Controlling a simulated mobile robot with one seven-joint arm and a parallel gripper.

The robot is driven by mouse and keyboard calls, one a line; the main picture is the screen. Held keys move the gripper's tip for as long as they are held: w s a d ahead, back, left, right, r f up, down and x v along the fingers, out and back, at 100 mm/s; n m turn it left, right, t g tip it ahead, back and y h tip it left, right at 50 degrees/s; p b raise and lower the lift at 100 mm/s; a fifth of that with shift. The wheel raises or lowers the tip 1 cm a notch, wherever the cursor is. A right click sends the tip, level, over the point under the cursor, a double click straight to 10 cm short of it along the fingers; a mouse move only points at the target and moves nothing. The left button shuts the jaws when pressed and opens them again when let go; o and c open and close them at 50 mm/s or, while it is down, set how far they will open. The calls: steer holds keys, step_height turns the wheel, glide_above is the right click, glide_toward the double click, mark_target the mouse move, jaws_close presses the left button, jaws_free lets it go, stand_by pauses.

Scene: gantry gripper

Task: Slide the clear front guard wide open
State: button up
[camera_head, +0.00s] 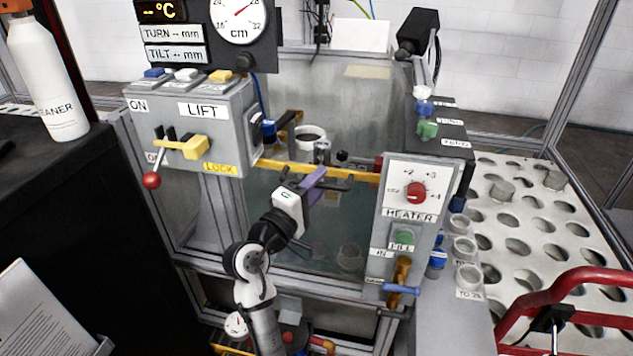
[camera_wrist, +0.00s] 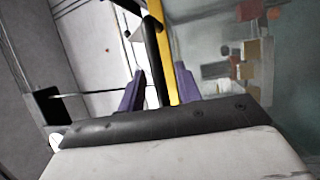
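The clear front guard (camera_head: 262,205) is a see-through panel across the front of the machine, below a yellow rail (camera_head: 352,174). It looks closed, spanning from the lift box side to the heater panel. My gripper (camera_head: 314,181) is in front of the rail near the panel's upper middle, by a dark bar-shaped handle. In the wrist view, my purple fingers (camera_wrist: 160,88) are spread, with the black handle (camera_wrist: 156,45) and the yellow rail (camera_wrist: 184,85) showing between them. A gap shows beside the left finger; whether the right finger touches anything is unclear.
The grey lift box (camera_head: 200,125) with a red-knobbed lever (camera_head: 152,180) stands at left. The heater panel (camera_head: 405,235) with a blue-handled valve (camera_head: 401,289) stands close at right. A holed white rack (camera_head: 520,215) and red tubular frame (camera_head: 560,300) lie further right.

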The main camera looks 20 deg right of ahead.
jaws_close()
stand_by(0.3)
